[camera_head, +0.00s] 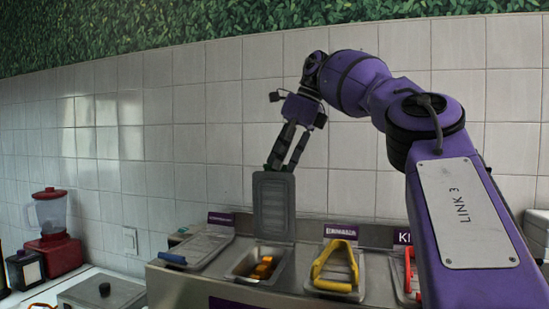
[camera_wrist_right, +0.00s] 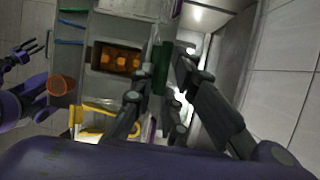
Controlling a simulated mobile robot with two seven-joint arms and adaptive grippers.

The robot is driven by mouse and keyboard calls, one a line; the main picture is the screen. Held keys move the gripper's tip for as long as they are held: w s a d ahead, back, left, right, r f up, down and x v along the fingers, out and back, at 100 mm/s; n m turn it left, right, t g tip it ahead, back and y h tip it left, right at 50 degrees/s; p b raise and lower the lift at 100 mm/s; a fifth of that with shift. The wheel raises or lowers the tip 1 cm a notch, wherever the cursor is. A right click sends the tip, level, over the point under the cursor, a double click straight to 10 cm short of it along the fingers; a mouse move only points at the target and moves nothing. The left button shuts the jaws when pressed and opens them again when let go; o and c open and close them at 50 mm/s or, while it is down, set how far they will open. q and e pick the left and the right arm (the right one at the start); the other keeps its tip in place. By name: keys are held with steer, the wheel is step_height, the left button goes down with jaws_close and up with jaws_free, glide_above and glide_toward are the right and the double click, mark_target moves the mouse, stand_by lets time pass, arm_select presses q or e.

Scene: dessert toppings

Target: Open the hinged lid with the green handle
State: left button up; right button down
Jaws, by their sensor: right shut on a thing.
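The grey hinged lid (camera_head: 273,208) stands upright at the back of its open bin (camera_head: 240,272) in the head view. Orange pieces (camera_head: 264,267) lie inside the bin and also show in the wrist view (camera_wrist_right: 118,60). My right gripper (camera_head: 282,162) is at the raised lid's top edge. In the wrist view, the green handle (camera_wrist_right: 161,68) is between the fingers of my right gripper, which is shut on it. My left gripper (camera_wrist_right: 30,52) shows small and dark at the wrist view's left edge; its jaw state is unclear.
A closed lid with a blue handle (camera_head: 172,258) is left of the open bin. Lids with a yellow handle (camera_head: 335,265) and a red handle (camera_head: 411,275) are to its right. A red blender (camera_head: 52,235) stands far left. A tiled wall (camera_head: 200,150) is close behind.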

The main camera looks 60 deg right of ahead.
steer(key=shift+d+f+g, duration=0.15)
steer(key=shift+d+f, duration=0.1)
steer(key=shift+f, duration=0.25)
steer(key=shift+d+f+g, duration=0.15)
steer(key=shift+d+f, duration=0.1)
steer(key=shift+f, duration=0.2)
steer(key=c, duration=1.8)
jaws_free()
steer(key=shift+w, duration=0.1)
steer(key=shift+w+d+f, duration=0.1)
steer(key=shift+w+d, duration=0.1)
steer(key=shift+d, duration=0.15)
steer(key=s+d, duration=0.2)
steer(key=s, duration=0.1)
steer(key=s+d+r, duration=0.1)
steer(key=s+d, duration=0.1)
steer(key=s, duration=0.2)
steer(key=s+d, duration=0.2)
steer(key=s, duration=0.2)
steer(key=shift+r, duration=0.4)
